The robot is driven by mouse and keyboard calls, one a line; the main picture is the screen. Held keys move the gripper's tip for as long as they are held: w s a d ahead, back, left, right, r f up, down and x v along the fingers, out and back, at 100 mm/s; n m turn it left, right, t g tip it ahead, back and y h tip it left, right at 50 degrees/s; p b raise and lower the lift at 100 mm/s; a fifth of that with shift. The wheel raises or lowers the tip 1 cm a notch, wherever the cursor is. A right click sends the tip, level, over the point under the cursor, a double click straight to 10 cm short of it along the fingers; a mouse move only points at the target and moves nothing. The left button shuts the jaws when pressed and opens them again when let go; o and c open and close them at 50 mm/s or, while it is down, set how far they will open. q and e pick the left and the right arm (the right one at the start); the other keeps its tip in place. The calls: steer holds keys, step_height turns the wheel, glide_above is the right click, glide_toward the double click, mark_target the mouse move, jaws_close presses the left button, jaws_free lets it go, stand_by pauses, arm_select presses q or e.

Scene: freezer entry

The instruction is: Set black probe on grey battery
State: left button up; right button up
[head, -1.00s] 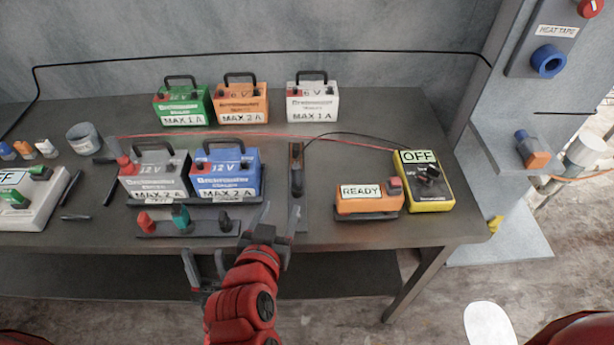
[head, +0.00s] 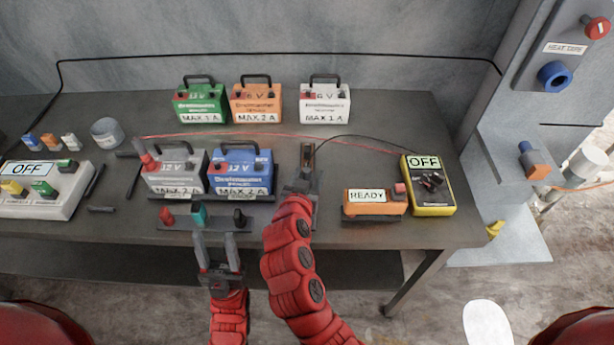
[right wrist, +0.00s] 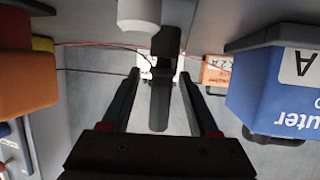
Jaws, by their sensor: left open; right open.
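The black probe (head: 307,154) stands upright at the holder right of the blue battery, with a thin black lead running right to the yellow meter. My right gripper (head: 304,178) is open at the probe. In the right wrist view the probe (right wrist: 160,95) shows between the open fingers (right wrist: 160,76); I cannot tell whether they touch it. The grey battery (head: 172,180), labelled 12 V and MAX 2 A, stands left of the blue battery (head: 240,177). A red probe (head: 147,159) is at its left top. My left gripper (head: 219,252) is open and empty before the table's front edge.
Green (head: 200,103), orange (head: 256,103) and white (head: 325,103) batteries stand at the back. The orange READY box (head: 374,206) and yellow meter (head: 428,187), marked OFF, are at right. A strip with red, teal and black knobs (head: 199,214) lies in front of the batteries.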

mark_target(308, 169)
steer(key=shift+x, duration=0.75)
jaws_close()
steer(key=shift+a+r+b, duration=0.1)
steer(key=shift+r+b, duration=0.2)
steer(key=shift+r, duration=0.25)
step_height(308, 169, up, 2)
steer(key=shift+r+b, duration=0.15)
steer(key=shift+b, duration=0.45)
steer(key=v, duration=1.7)
steer(key=shift+a+b, duration=0.3)
steer(key=shift+b, duration=0.05)
